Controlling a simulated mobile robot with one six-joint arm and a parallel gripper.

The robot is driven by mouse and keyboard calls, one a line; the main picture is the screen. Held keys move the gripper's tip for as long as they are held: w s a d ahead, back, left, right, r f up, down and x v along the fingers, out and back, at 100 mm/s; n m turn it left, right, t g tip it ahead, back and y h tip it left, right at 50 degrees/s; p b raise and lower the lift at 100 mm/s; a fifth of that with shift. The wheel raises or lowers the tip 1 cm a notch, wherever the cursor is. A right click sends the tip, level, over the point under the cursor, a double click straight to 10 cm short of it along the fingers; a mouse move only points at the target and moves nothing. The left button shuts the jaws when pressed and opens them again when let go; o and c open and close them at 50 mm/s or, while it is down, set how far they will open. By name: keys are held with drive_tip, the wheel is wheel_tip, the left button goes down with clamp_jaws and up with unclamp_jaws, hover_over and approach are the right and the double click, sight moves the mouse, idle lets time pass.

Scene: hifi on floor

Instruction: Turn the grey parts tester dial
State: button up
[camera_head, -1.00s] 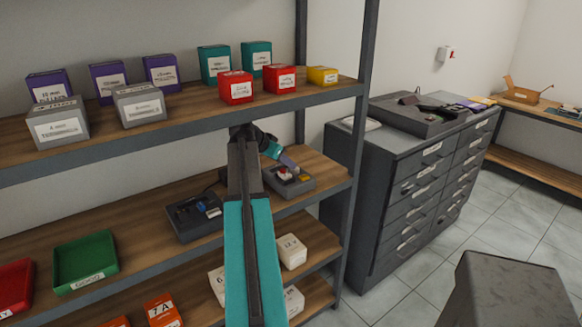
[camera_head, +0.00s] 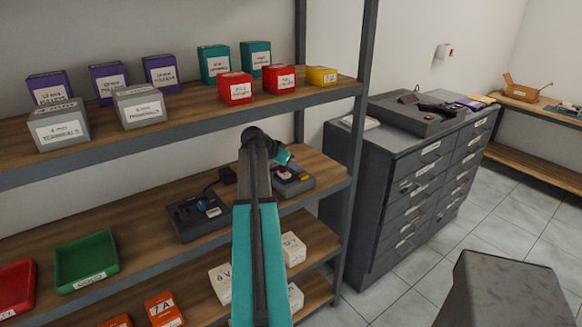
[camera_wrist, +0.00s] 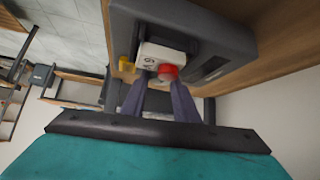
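A dark grey box (camera_head: 301,184), seemingly the parts tester, stands on the middle shelf, partly hidden by my arm. The wrist view shows its grey casing (camera_wrist: 225,38) close up, with a white lettered block (camera_wrist: 158,53), a round red part (camera_wrist: 168,72) and a yellow part (camera_wrist: 126,63). I cannot make out for sure which part is the dial. My gripper (camera_wrist: 162,80) is open, its two purple fingers apart and pointing at the white block and red part. I cannot tell whether they touch. In the head view my gripper (camera_head: 290,168) is right at the box.
A second dark device (camera_head: 199,217) with a blue part stands left on the same shelf, near a green tray (camera_head: 86,262). The upper shelf (camera_head: 190,117) with labelled boxes is above my arm. A shelf post (camera_head: 354,130) and a drawer cabinet (camera_head: 400,190) stand to the right.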

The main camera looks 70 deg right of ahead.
drive_tip(key=c, duration=0.4)
drive_tip(key=shift+o, duration=0.2)
drive_tip(key=shift+w+f+m+g+b, duration=0.15)
drive_tip(key=shift+m+g+b, duration=0.2)
drive_tip(key=shift+b, duration=0.25)
drive_tip(key=shift+w+d+m+g+y+b, duration=0.1)
drive_tip(key=shift+d+m+g+y+b, duration=0.1)
drive_tip(key=shift+m+g+y+b, duration=0.6)
drive_tip(key=shift+w+m+g+y+b, duration=0.1)
drive_tip(key=shift+m+g+y+b, duration=0.45)
drive_tip(key=shift+m+b, duration=0.8)
drive_tip(key=shift+m, duration=0.5)
drive_tip(key=o, duration=0.8)
drive_tip(key=shift+r, duration=0.2)
